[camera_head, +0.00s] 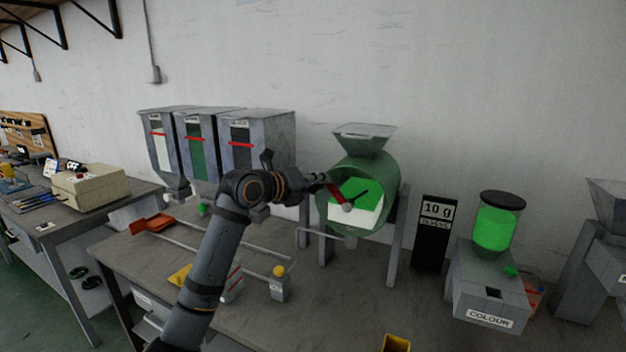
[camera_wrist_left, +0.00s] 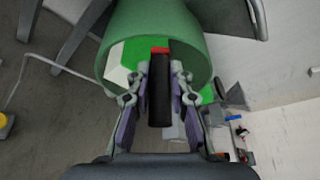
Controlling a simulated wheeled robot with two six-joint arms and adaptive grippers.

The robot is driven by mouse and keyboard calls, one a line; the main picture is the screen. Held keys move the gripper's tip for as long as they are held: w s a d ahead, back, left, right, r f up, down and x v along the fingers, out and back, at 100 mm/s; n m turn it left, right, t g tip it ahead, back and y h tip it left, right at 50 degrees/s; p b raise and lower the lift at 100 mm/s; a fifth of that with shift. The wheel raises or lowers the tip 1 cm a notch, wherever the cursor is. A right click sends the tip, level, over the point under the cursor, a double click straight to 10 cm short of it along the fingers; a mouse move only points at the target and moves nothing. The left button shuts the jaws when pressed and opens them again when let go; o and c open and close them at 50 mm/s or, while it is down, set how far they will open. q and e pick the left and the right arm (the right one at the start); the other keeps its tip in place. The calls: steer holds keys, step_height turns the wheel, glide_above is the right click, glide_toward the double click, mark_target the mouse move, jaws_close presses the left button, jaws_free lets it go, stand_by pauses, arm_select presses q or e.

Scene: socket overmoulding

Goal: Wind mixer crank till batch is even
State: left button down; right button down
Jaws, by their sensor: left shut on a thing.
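The mixer is a green drum (camera_head: 381,172) under a grey funnel, on grey legs at the back of the bench. Its open front shows the batch (camera_head: 368,212) as a green part above a white part, with a sharp line between them. My left gripper (camera_head: 320,181) reaches the drum's left side. In the left wrist view my left gripper (camera_wrist_left: 160,82) is shut on the black crank handle (camera_wrist_left: 160,100), with red crank (camera_wrist_left: 159,50) beyond it. My right gripper is not in view.
Three grey hoppers (camera_head: 262,128) stand behind my left arm. A black "10 g" sign (camera_head: 433,235) and a COLOUR feeder (camera_head: 489,290) with a green jar stand to the right. An orange scoop (camera_head: 152,223) and a scale-like bar with a yellow knob (camera_head: 279,271) lie left of the mixer.

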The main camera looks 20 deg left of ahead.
arm_select(q)
steer(key=shift+d+r+p, duration=0.55)
steer(key=shift+d, duration=0.3)
steer(key=shift+d, duration=0.1)
steer(key=c, duration=1.2)
jaws_free()
steer(key=shift+d, duration=0.15)
steer(key=shift+s, duration=0.1)
steer(key=v, duration=0.7)
steer(key=shift+s, duration=0.15)
